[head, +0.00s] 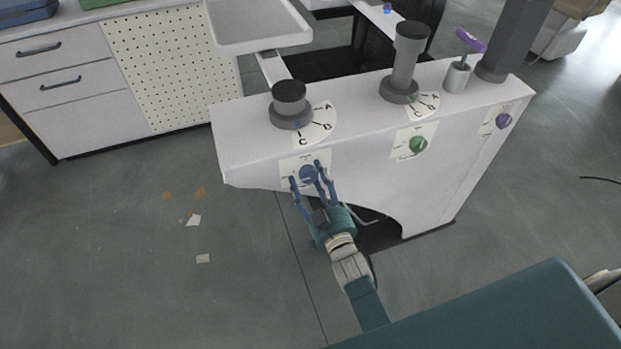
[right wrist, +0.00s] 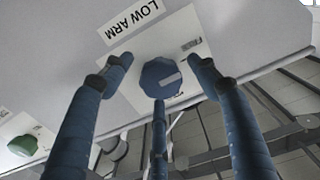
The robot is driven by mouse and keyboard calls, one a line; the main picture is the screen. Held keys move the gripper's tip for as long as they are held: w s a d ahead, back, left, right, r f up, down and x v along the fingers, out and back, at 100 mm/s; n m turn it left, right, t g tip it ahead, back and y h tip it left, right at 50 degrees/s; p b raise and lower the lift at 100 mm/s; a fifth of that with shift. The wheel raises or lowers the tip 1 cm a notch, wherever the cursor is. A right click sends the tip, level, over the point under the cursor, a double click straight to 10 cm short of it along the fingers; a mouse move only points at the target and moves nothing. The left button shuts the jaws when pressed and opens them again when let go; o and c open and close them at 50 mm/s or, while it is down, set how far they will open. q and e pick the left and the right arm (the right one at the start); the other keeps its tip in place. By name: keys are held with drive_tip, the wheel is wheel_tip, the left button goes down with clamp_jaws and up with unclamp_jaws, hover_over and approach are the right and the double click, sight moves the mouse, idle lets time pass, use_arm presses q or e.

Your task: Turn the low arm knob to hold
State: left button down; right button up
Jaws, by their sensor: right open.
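The low arm knob (head: 308,174) is blue and sits on a white plate on the near face of the white console. It also shows in the right wrist view (right wrist: 161,77) with a pale pointer mark. The plate (right wrist: 184,27) reads LOW ARM, with FREE at one corner; another label is mostly hidden behind a finger, so I cannot read it. My right gripper (head: 306,178) has its blue fingers spread open around the knob. In the right wrist view, two fingertips (right wrist: 161,68) flank it with gaps and a third finger is below it. My left gripper is out of view.
A green knob (head: 418,145) and a purple knob (head: 503,121) sit farther right on the console (head: 250,160). Dark-capped columns (head: 290,100) with dials stand on its top. Drawers (head: 75,85) are at the left. Paper scraps (head: 194,220) lie on open floor.

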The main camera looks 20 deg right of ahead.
drive_tip(key=shift+w, duration=0.25)
drive_tip(key=c, duration=1.1)
drive_tip(key=shift+s, duration=0.1)
drive_tip(key=shift+c, duration=0.3)
